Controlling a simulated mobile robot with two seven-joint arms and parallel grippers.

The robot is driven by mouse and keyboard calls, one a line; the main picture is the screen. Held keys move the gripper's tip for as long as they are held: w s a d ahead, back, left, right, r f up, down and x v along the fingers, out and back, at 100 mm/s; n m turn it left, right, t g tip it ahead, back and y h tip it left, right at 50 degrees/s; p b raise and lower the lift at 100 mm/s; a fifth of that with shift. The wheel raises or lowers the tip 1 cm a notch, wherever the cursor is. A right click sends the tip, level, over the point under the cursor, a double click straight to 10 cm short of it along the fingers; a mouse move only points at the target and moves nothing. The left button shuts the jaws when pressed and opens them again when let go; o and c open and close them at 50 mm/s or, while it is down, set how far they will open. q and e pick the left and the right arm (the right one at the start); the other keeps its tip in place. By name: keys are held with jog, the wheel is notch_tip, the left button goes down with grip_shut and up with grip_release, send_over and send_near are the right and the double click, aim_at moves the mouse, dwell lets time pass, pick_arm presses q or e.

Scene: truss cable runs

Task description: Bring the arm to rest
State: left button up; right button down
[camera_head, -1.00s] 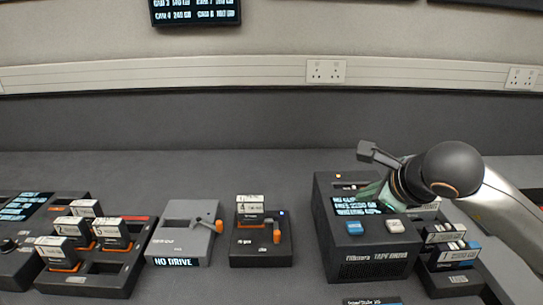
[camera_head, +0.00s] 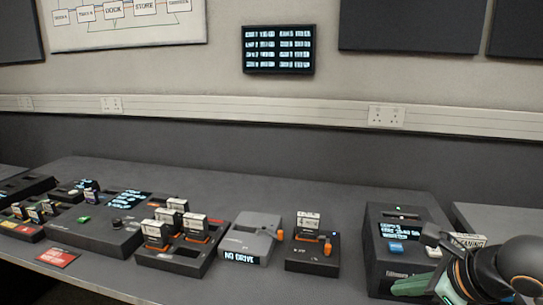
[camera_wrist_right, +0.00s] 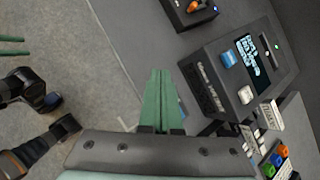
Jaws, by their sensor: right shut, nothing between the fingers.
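My right gripper (camera_head: 412,285) is low at the right of the head view, in front of the black tape drive box (camera_head: 392,262). In the right wrist view its green fingers (camera_wrist_right: 160,100) are together with nothing between them. The tape drive box (camera_wrist_right: 240,85) is right of the fingertips there, and I see a gap between them in the picture. Two thin green strips (camera_wrist_right: 14,46) at the left edge of the wrist view look like fingers of my left gripper, cut off by the frame. The left gripper is not in the head view.
On the bench, a black rack with several cartridges (camera_head: 178,268), a grey unit reading NO DRIVE (camera_head: 250,238) and a black unit holding one cartridge (camera_head: 312,255) stand left of the drive. A wide console (camera_head: 100,235) is further left. Bench behind them is clear.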

jog(key=s+a+r+m+g+y+p, duration=0.1)
jog(key=s+a+r+m+y+p, duration=0.2)
jog(key=a+y, duration=0.5)
jog(key=s+a+m+g+y+p, duration=0.1)
jog(key=s+a+m+y, duration=0.25)
jog(key=a+y, duration=0.4)
jog(key=w+d+f+m+t+h+p, duration=0.2)
jog(key=d+f+m+t+h, duration=0.3)
jog(key=m, duration=0.8)
jog(key=w+d+f+m+t+h+p, duration=0.25)
jog(key=f+m+t+h, duration=0.35)
jog(key=m, duration=0.7)
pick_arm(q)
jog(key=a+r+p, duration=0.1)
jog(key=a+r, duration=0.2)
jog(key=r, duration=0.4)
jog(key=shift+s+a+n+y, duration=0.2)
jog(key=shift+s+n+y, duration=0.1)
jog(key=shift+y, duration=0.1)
pick_arm(e)
jog(key=s+d+f+m+g+h, duration=0.1)
jog(key=s+f+m+g+h, duration=0.4)
jog(key=s+f+m, duration=0.6)
jog(key=s+f+g, duration=0.2)
jog(key=s+f, duration=0.1)
jog(key=f, duration=0.5)
jog(key=shift+s+d+g, duration=0.3)
jog(key=shift+s+d, duration=0.05)
jog(key=shift+s, duration=0.05)
